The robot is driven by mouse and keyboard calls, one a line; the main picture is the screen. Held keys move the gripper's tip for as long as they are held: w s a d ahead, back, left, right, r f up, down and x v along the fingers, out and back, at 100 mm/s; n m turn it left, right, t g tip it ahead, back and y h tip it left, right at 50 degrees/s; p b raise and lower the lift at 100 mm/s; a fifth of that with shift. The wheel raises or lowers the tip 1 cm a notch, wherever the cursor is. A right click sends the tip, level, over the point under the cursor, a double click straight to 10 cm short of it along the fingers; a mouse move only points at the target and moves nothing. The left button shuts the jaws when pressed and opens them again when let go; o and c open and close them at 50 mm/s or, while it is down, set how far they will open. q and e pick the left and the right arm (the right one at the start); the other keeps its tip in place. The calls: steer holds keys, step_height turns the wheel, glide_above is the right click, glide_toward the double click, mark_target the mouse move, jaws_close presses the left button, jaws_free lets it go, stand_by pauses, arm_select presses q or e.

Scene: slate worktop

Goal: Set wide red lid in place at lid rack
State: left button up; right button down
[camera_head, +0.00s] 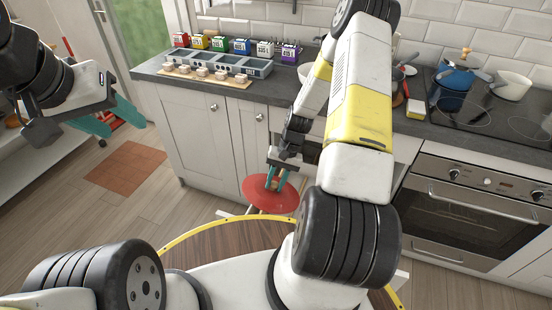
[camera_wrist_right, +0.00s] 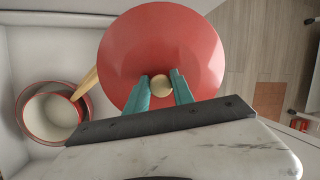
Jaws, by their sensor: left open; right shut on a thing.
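The wide red lid (camera_head: 258,196) is a round disc in front of the cabinets, beside the worktop's front edge. My right gripper (camera_head: 275,186) is above it. In the right wrist view the teal fingers (camera_wrist_right: 162,92) are shut on the lid's pale round knob (camera_wrist_right: 161,86), with the red lid (camera_wrist_right: 160,45) spread out beyond them. My left gripper (camera_head: 125,129) is open and empty at the left, over the floor. I cannot pick out the lid rack with certainty in either view.
In the right wrist view a red-rimmed white pot (camera_wrist_right: 52,115) stands in a pale walled space beside the lid. A slotted grey-blue holder (camera_head: 225,62) and a board of wooden blocks (camera_head: 205,75) are on the worktop. A blue pot (camera_head: 458,77) sits on the hob.

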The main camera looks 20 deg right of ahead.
mark_target(275, 194)
steer(key=f+m+t+y, duration=0.1)
steer(key=f+m+y, duration=0.1)
steer(key=f, duration=0.1)
steer(key=f+m+t+y, duration=0.1)
steer(key=f+m+y, duration=0.1)
steer(key=f, duration=0.1)
steer(key=shift+w+f+m, duration=0.15)
steer(key=shift+w+m, duration=0.05)
steer(key=shift+m, duration=0.2)
steer(key=w+d+m+t, duration=0.2)
steer(key=m+t, duration=0.1)
steer(key=w+d+m+t+y, duration=0.1)
steer(key=w+d+m+t, duration=0.1)
steer(key=d+m+t, duration=0.1)
steer(key=shift+w+d+f+y, duration=0.2)
steer(key=shift+w+y, duration=0.1)
steer(key=shift+w, duration=0.1)
steer(key=shift+w+d+r+m+t, duration=0.1)
steer(key=shift+w+d+m+t, duration=0.25)
steer(key=shift+d, duration=0.2)
steer(key=shift+s, duration=0.1)
steer(key=w+d+f, duration=0.6)
steer(key=w+f, duration=0.2)
steer(key=shift+f, duration=0.35)
